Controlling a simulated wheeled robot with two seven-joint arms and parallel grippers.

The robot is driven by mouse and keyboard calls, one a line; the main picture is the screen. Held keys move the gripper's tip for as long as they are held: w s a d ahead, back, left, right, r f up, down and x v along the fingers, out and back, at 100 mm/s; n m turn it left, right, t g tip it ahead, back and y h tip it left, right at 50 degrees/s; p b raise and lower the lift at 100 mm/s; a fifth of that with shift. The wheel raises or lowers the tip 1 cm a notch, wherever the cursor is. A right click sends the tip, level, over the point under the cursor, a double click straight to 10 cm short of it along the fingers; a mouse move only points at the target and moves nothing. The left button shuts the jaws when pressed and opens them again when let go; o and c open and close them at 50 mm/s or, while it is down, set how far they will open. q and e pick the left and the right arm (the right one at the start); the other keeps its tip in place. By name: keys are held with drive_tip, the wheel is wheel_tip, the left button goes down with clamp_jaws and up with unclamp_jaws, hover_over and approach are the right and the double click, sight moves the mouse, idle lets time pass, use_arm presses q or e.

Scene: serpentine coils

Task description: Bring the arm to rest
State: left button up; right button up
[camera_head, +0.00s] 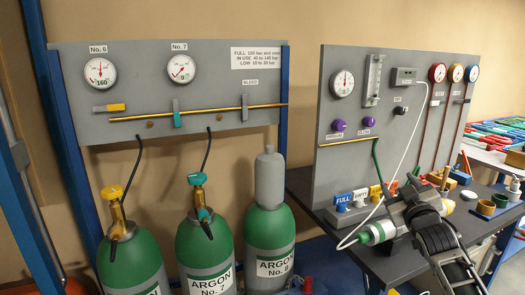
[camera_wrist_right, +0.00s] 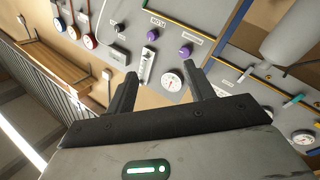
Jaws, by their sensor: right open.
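My right arm (camera_head: 438,240) comes in from the lower right of the head view and reaches over the dark bench in front of the grey panel. In the right wrist view my right gripper (camera_wrist_right: 163,75) is open, with its two dark fingers apart and nothing between them. The panel with its dial gauge shows beyond the fingers, clear of them. In the head view the arm and wrist hide part of the bench, and the fingertips are hard to make out. My left gripper is not in view.
The grey panel (camera_head: 338,150) carries gauges, purple knobs and a white tube. Green argon cylinders (camera_head: 268,235) stand left of the dark bench (camera_head: 345,238). Small pots and blocks sit at the bench's right.

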drive_tip(key=s+a+f+m+g+y+b, duration=0.1)
drive_tip(key=s+a+f+g, duration=0.15)
drive_tip(key=s+f, duration=0.4)
drive_tip(key=s+a+f+g+y+b, duration=0.1)
drive_tip(key=s+a+f+b, duration=0.2)
drive_tip(key=f, duration=0.7)
drive_tip(key=s+a+f+m+g+y, duration=0.1)
drive_tip(key=s+a+f+g, duration=0.1)
drive_tip(key=s+a+f, duration=0.45)
drive_tip(key=s+a+f+g+b, duration=0.1)
drive_tip(key=s+a+f, duration=0.1)
drive_tip(key=s+f, duration=0.2)
drive_tip(key=s+a+f+y+b, duration=0.1)
drive_tip(key=s+a+f+b, duration=0.1)
drive_tip(key=s, duration=0.8)
drive_tip(key=s+a+f+g+y+b, duration=0.1)
drive_tip(key=s+a+f+b, duration=0.1)
drive_tip(key=s+a+f, duration=0.2)
drive_tip(key=s+f, duration=0.2)
drive_tip(key=s, duration=0.2)
drive_tip(key=shift+a+f+m+g, duration=0.15)
drive_tip(key=shift+f+m+g, duration=0.05)
drive_tip(key=shift+m+g, duration=0.15)
